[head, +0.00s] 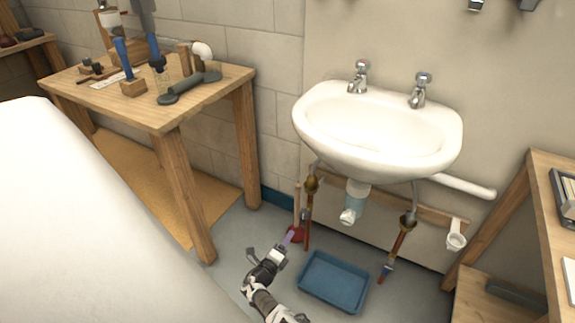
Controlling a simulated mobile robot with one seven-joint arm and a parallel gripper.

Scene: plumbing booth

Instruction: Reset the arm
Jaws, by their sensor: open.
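My gripper (290,238) shows in the lower middle of the head view, at the end of my arm. It is low in front of the sink, to the left of the blue tray and near the left supply pipe. The jaws are small in this view; they are open and I see nothing held between them.
A white sink (378,150) with two taps hangs above, with pipes and valves under it. A blue tray (334,283) lies on the floor below. A wooden workbench (150,112) with tools stands at left; a wooden shelf unit (537,200) stands at right.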

